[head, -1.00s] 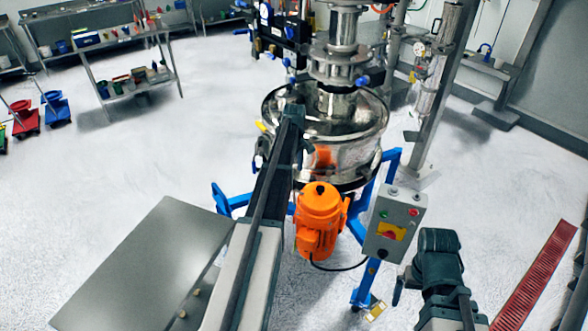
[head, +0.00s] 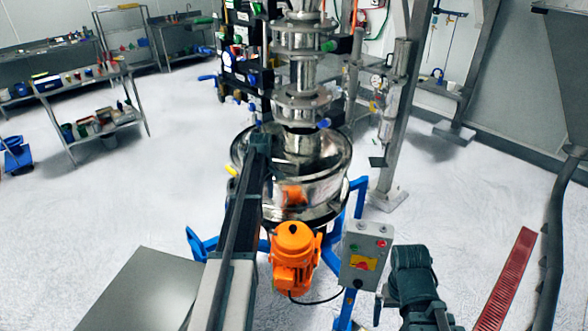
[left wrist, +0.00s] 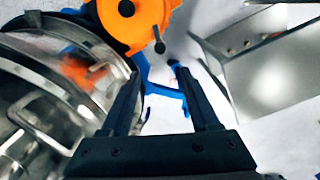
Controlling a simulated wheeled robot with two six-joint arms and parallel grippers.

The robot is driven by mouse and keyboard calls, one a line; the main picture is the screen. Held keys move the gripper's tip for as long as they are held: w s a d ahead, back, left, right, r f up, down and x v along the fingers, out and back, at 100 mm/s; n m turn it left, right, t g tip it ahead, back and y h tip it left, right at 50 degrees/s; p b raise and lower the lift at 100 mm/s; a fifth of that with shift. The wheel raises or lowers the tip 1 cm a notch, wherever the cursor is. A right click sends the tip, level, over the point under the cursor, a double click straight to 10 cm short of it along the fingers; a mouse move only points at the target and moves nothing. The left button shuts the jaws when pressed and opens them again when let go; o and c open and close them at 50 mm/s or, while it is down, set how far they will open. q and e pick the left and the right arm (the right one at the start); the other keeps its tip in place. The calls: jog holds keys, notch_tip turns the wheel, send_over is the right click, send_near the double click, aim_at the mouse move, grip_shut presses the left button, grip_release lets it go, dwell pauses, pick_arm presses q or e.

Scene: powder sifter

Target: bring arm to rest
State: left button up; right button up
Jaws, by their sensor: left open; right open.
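My left arm reaches from the bottom of the head view to the left rim of a round steel sifter vessel (head: 325,180). My left gripper (left wrist: 158,68) is open and empty in the left wrist view, its two dark fingers apart. Beside it there are the steel vessel (left wrist: 40,115) on the left and an orange motor (left wrist: 128,12) beyond the fingertips. In the head view, most of the left gripper is hidden by its arm. My right arm (head: 412,270) is at the bottom right; its gripper is open, its fingers largely hidden, with nothing visible in them.
The orange motor (head: 295,258) and a grey control box (head: 366,258) are on a blue frame (head: 205,243) near my arms. A grey steel surface (head: 140,292) is at the lower left. A red floor grate (head: 508,280) is at the right. Open floor lies to the left.

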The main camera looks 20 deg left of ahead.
pick_arm(q)
jog(key=s+d+f+m+b, duration=0.2)
jog(key=s+d+m, duration=0.1)
jog(key=d, duration=0.5)
jog(key=s+d+f+m+b, duration=0.3)
jog(key=s+d, duration=0.1)
jog(key=d, duration=0.4)
jog(key=s+d+f+m+b, duration=0.2)
jog(key=s+d+m, duration=0.1)
jog(key=d, duration=0.5)
jog(key=s+d+f+m+b, duration=0.2)
jog(key=s+d+m, duration=0.3)
jog(key=s+d, duration=0.2)
jog(key=s+d+f+m+y+b, duration=0.1)
jog(key=s+d+f+m+b, duration=0.2)
jog(key=s+d+m, duration=0.2)
jog(key=s+d, duration=0.2)
jog(key=s, duration=0.2)
jog(key=shift+s+f, duration=0.15)
jog(key=shift+d, duration=0.1)
jog(key=shift+c, duration=0.4)
